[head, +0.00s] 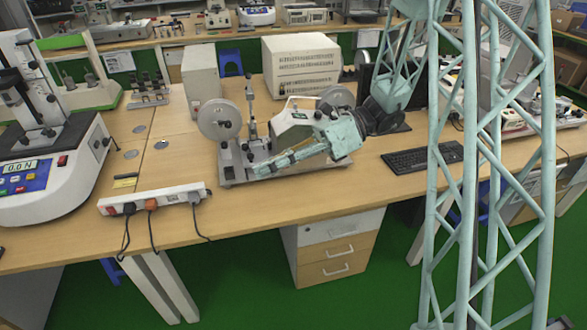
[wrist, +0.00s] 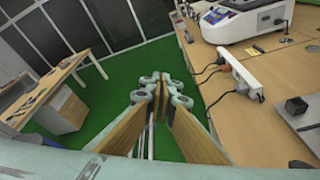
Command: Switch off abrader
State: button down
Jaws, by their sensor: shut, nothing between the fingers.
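The abrader (head: 232,160) stands on the wooden bench in the middle of the head view. It has a grey base plate, a large pale wheel at its left and a light housing behind my arm. My gripper (head: 259,171) is in front of it, low over the front of its base; I cannot tell whether it touches. In the wrist view my gripper (wrist: 159,88) has its fingers together and holds nothing. A grey plate with a black knob (wrist: 296,106) shows at the right of that view, probably part of the abrader. I cannot make out its switch.
A white power strip (head: 155,199) with plugs and cables lies at the bench's front edge, left of the abrader. A force tester (head: 45,180) stands at the far left. A beige box (head: 300,68) is behind the abrader, and a black keyboard (head: 422,158) is to the right.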

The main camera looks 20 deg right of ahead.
jog(key=w+d+f+m+t+y+p, duration=0.2)
jog(key=w+d+f+m+t, duration=0.5)
jog(key=w+d+f+m, duration=0.4)
jog(key=w+d+f+m+t+h, duration=0.1)
jog(key=d+f+m+t, duration=0.1)
jog(key=d+f+m, duration=0.1)
jog(key=w+d+f+m+t+h+p, duration=0.1)
jog(key=w+d+f+m+t, duration=0.1)
jog(key=f, duration=0.4)
jog(key=w+d+f+m+t+h+p, duration=0.1)
jog(key=d+f+m+t, duration=0.2)
jog(key=d+f+m, duration=0.1)
jog(key=shift+w+d+f, duration=0.15)
jog(key=shift+d+f, duration=0.15)
jog(key=shift+f, duration=0.35)
jog(key=shift+d+f+m+t+h, duration=0.4)
jog(key=shift+d+f+m, duration=0.3)
jog(key=shift+f, duration=0.2)
jog(key=shift+w+a, duration=0.1)
jog(key=shift+a, duration=0.05)
jog(key=shift+x, duration=4.85)
jog(key=shift+w+r+b, duration=0.2)
jog(key=shift+w+b, duration=0.15)
jog(key=shift+w, duration=1.55)
